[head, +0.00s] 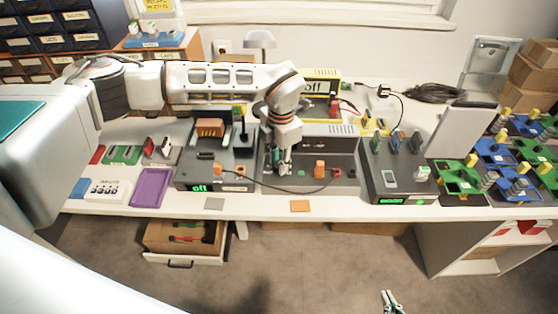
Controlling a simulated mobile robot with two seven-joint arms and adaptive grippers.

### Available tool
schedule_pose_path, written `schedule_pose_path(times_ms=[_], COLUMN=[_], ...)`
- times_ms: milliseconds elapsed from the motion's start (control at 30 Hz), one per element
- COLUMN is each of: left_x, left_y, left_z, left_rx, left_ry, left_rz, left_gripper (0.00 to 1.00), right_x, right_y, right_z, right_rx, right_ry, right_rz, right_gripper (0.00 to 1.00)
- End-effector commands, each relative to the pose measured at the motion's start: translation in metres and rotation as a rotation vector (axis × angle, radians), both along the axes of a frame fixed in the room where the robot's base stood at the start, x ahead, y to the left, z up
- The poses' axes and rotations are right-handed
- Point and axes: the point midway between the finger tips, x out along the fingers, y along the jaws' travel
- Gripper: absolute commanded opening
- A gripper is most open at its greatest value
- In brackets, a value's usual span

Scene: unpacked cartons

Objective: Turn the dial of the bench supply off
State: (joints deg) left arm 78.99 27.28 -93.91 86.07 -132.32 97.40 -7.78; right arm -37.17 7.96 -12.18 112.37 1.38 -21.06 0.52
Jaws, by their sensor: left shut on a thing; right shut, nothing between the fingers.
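My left gripper (284,168) points down at the left part of the grey unit (345,147) in the middle of the bench. It is shut on a small part there, apparently the dial, which the fingers mostly hide. An orange knob (319,168) and red sockets sit to its right on the same unit. The unit's own display, if any, is hidden. A dark unit (232,180) to the left shows a green "off" display (199,188). My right gripper (391,301) is shut and empty, low in front of the bench, over the floor.
A yellow unit (322,88) with an "off" label stands behind my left arm. A dark unit (390,180) with a green display is at right, near green and blue trays. A purple tray (151,187) is at left. A drawer (185,238) stands open below.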

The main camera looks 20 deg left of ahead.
Motion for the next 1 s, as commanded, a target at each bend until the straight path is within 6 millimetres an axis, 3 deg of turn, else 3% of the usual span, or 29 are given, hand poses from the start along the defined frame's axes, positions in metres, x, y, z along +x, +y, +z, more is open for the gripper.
schedule_pose_path(times_ms=[267,1000], left_x=[0.001,0.002], left_y=[0.000,0.001], left_z=[0.001,0.001], left_rx=[0.001,0.000], left_ry=[-0.002,-0.002], left_rz=[0.147,0.842], left_gripper=[0.01,0.01], right_x=[0.001,0.004], right_y=[0.000,0.000], right_z=[0.007,0.024], right_rx=[0.000,-0.001], right_ry=[-0.003,-0.011], right_rz=[0.000,0.000], right_gripper=[0.00,0.00])
